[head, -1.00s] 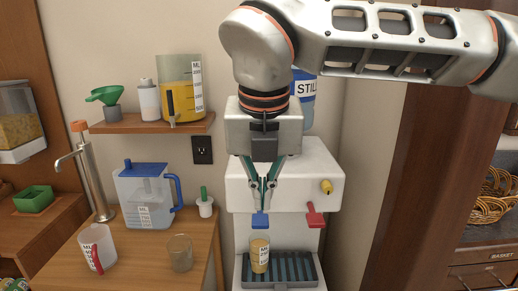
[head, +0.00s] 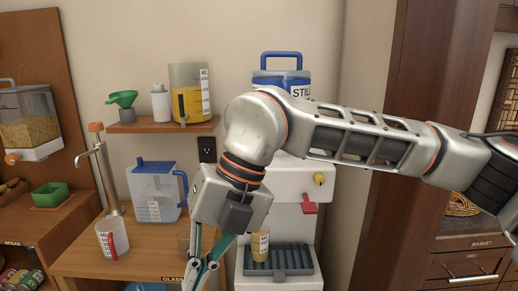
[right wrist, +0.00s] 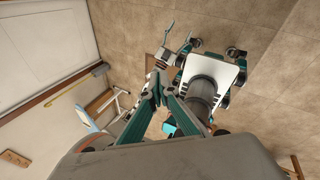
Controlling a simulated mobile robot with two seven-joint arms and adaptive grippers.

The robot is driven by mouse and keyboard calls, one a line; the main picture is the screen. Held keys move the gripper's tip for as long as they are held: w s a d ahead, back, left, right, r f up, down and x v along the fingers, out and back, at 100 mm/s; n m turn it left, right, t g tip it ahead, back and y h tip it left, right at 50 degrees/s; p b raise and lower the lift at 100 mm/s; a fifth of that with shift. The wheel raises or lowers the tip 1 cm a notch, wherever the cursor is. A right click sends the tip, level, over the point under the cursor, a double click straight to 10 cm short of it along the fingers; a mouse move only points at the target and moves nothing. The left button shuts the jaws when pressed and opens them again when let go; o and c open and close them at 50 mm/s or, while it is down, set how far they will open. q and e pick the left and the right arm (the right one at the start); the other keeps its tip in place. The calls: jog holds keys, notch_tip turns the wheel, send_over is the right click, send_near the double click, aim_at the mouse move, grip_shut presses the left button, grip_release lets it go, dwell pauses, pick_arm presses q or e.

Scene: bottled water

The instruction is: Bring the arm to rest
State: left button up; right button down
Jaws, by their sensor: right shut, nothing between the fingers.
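My right arm reaches in from the right in the head view, over the front of the white water dispenser (head: 300,178). My right gripper (head: 200,272) points down at the bottom left of the dispenser, shut and empty; its tips are near the lower edge. Its closed fingers also show in the right wrist view (right wrist: 160,88). A filled cup (head: 260,245) stands upright on the drip tray (head: 290,260), apart from the gripper. The dispenser's blue lever is hidden behind my arm. A small part like my left gripper (right wrist: 180,36) shows in the right wrist view, too small to judge.
A blue-lidded pitcher (head: 155,195), a measuring cup (head: 111,238) and a glass partly hidden by my gripper stand on the wooden counter (head: 85,262). A shelf (head: 165,126) holds a yellow-filled container (head: 190,100). A wooden post (head: 390,230) stands at right.

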jog(key=s+a+r+g+y, duration=0.6)
jog(key=a+r+g+y, duration=0.15)
jog(key=y, duration=0.45)
jog(key=w+d+f+m+t+y, duration=0.3)
jog(key=w+d+m+t+y, duration=0.1)
jog(key=w+m+t, duration=0.45)
jog(key=w+d+f+m+t+y, duration=0.35)
jog(key=w+m+t, duration=0.35)
jog(key=m+t, duration=0.25)
jog(key=w+d+f+m+t+h, duration=0.2)
jog(key=d+f+m+t+h, duration=0.4)
jog(key=f, duration=0.5)
jog(key=w+d+f+m+t+h, duration=0.2)
jog(key=d+f+m+t+h, duration=0.1)
jog(key=d+f+m+h, duration=0.75)
jog(key=s+d+f+g+h, duration=0.1)
jog(key=s+d+f, duration=0.3)
jog(key=f, duration=0.5)
jog(key=s+d+f+g+h, duration=0.2)
jog(key=s+d+f+g, duration=0.1)
jog(key=s+f, duration=0.5)
jog(key=s+d+f+m+g+h, duration=0.1)
jog(key=s+d+f+g+h, duration=0.1)
jog(key=s+d+f, duration=0.4)
notch_tip(320, 180, down, 5)
jog(key=shift+s+r+g, duration=0.2)
jog(key=shift+g, duration=0.15)
